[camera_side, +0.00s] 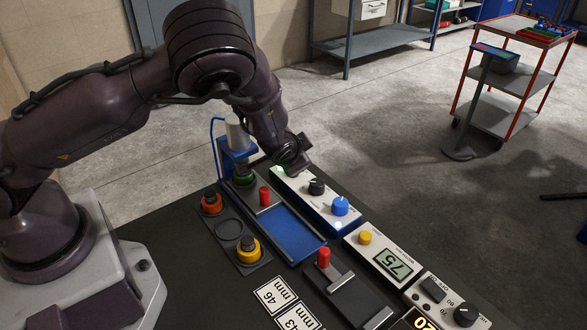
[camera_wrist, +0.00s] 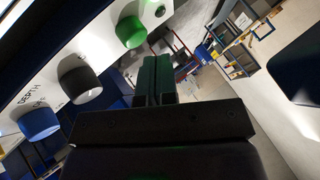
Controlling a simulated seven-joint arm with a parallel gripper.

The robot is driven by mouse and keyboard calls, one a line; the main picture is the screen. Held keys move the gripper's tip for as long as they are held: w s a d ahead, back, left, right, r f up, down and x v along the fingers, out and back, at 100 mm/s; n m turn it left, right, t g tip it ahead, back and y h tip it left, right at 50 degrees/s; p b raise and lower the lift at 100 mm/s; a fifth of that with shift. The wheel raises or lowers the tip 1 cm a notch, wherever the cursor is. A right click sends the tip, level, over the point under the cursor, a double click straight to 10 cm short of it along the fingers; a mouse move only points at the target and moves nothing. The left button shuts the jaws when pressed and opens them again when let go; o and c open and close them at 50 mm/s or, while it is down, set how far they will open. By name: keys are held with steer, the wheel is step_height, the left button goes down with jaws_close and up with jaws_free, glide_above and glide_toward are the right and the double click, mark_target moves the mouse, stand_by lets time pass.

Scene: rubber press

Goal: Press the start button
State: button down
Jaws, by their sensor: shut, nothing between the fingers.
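A round green button (camera_wrist: 130,32) stands on the white control panel (camera_wrist: 92,37) in the wrist view. I cannot read a start label on it. My gripper (camera_wrist: 158,62) is shut and empty, its fingertips showing just below and right of the green button. I cannot tell whether they touch it. In the side view my gripper (camera_side: 286,166) is over the far left end of the white panel (camera_side: 327,210), where a green glow shows and the button is mostly hidden behind it.
The panel also carries a black knob (camera_side: 316,186) and a blue knob (camera_side: 340,205). A blue tray (camera_side: 290,235) lies in front. The red-framed cart (camera_side: 497,105) stands far off.

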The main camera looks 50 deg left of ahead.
steer(key=shift+f, duration=0.2)
stand_by(0.4)
steer(key=shift+f, duration=0.25)
steer(key=shift+f, duration=0.8)
stand_by(0.9)
steer(key=shift+r, duration=1.25)
steer(key=shift+r, duration=2.5)
steer(key=shift+s+f, duration=0.1)
